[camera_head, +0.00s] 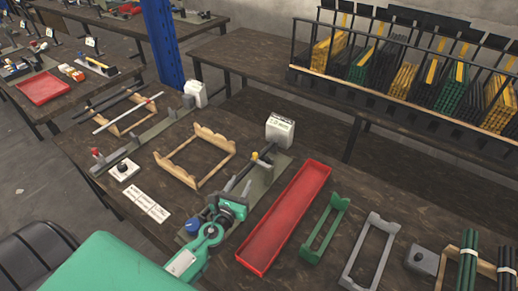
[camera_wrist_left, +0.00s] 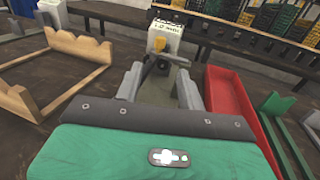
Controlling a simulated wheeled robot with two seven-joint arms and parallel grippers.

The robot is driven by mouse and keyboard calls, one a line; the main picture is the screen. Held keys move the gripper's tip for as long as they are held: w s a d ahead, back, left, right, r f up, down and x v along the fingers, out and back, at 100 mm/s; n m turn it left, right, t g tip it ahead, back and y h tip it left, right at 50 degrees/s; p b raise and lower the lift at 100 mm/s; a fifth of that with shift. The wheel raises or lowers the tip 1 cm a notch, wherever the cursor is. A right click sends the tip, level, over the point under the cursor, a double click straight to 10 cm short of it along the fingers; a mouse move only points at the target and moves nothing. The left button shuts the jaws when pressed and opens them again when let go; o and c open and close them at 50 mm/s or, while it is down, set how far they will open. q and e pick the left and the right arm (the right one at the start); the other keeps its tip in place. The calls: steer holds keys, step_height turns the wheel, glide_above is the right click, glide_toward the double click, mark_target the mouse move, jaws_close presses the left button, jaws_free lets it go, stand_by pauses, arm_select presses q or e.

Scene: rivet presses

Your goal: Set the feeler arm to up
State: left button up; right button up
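A press fixture (camera_head: 275,178) with a grey-green base runs along the table, with a white labelled box (camera_head: 280,130) at its far end. A dark arm with a yellow end (camera_head: 254,156), apparently the feeler arm, stands just before this box. In the left wrist view its yellow part (camera_wrist_left: 158,44) shows below the box's label, above a dark bar and round fitting. My left gripper (camera_head: 240,186) is over the fixture, short of the feeler arm. Its two grey fingers (camera_wrist_left: 160,88) are apart with nothing visible between them. My right gripper is not in view.
A red tray (camera_head: 285,217) lies close right of the fixture, then a green frame (camera_head: 325,229) and a grey frame (camera_head: 370,252). A wooden frame (camera_head: 195,155) lies to the left. A second fixture (camera_head: 150,137) is farther left. A blue knob (camera_head: 193,226) sits at the near end.

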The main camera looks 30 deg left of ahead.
arm_select(q)
steer(key=p, duration=0.1)
glide_toward(254, 158)
steer(key=w, duration=0.7)
steer(key=w+a, duration=0.1)
steer(key=w, duration=0.1)
steer(key=shift+w, duration=0.35)
steer(key=shift+w+a, duration=0.1)
steer(key=shift+w, duration=0.45)
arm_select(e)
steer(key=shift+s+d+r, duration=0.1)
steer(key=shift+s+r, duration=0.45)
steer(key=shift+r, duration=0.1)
arm_select(q)
steer(key=shift+c, duration=0.5)
jaws_close()
